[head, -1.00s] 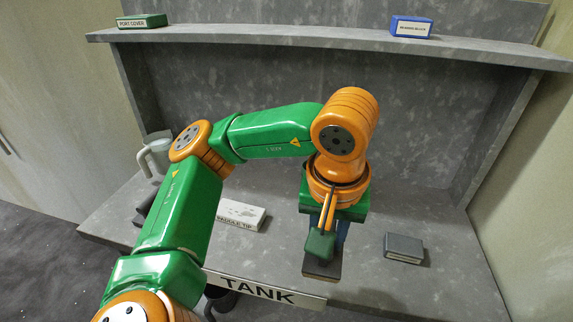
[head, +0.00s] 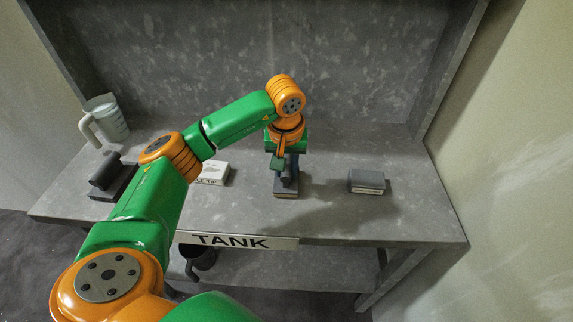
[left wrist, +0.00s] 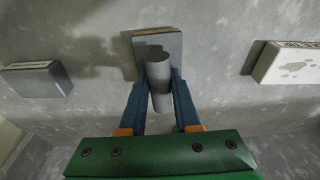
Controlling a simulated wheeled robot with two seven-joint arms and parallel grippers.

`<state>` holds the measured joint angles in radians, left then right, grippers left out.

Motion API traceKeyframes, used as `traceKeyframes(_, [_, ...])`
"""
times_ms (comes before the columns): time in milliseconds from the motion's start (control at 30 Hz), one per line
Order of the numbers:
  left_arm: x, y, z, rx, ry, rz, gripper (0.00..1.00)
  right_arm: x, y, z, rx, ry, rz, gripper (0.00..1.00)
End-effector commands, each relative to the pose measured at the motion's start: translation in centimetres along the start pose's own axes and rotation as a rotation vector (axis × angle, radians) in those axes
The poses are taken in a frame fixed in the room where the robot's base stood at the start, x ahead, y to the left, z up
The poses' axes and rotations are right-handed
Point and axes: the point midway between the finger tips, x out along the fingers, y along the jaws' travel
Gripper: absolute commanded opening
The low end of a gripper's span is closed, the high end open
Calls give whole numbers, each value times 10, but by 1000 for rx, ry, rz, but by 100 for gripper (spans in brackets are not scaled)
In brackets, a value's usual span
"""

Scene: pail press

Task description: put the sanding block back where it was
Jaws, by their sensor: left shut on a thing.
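The sanding block (head: 286,193) is a grey slab with a tan underside and an upright round grey handle. My left gripper (head: 287,172) comes down over it at the middle of the bench and is shut on the handle. In the left wrist view, the two blue fingers (left wrist: 160,98) sit on either side of the handle, and the slab (left wrist: 158,48) of the sanding block lies beyond them. The block is at or just above the bench top; I cannot tell whether it touches. My right gripper is not in view.
On the grey bench (head: 330,220) are a grey labelled box (head: 367,181) at right, a white box (head: 214,173) left of the gripper, a dark handled pad (head: 112,180) and a pale jug (head: 108,120). A TANK sign (head: 237,241) marks the front edge.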

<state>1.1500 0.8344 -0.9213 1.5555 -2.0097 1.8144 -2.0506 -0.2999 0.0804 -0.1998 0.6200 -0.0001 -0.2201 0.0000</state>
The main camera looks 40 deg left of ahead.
Motion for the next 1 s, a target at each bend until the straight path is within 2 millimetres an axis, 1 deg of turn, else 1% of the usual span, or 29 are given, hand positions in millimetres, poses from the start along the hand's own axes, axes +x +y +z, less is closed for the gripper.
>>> traceKeyframes(133, [0, 0, 0, 0, 1, 1, 0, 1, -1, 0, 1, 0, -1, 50])
traceKeyframes(267, [5, 0, 1, 0, 0, 0, 0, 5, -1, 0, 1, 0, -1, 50])
traceKeyframes(300, [4, 0, 1, 0, 0, 0, 39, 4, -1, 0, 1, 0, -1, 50])
traceKeyframes(367, [3, 0, 1, 0, 0, 0, 55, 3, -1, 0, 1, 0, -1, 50])
traceKeyframes(400, [3, 0, 1, 0, 0, 0, 61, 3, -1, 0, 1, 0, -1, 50])
traceKeyframes(667, [2, 0, 1, -1, 0, 1, 61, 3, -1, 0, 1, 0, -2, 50])
traceKeyframes(733, [-3, 0, 0, -1, 0, 2, 61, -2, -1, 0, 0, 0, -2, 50])
traceKeyframes(767, [-4, 1, 0, -1, 2, 3, 61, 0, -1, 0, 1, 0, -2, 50])
traceKeyframes(867, [-22, 1, -1, -1, 5, 4, 61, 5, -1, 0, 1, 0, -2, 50])
traceKeyframes(967, [-49, 1, -1, 0, 6, 6, 61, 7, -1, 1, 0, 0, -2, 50])
traceKeyframes(1000, [-62, 1, -2, -1, 7, 6, 61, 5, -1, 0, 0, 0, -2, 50])
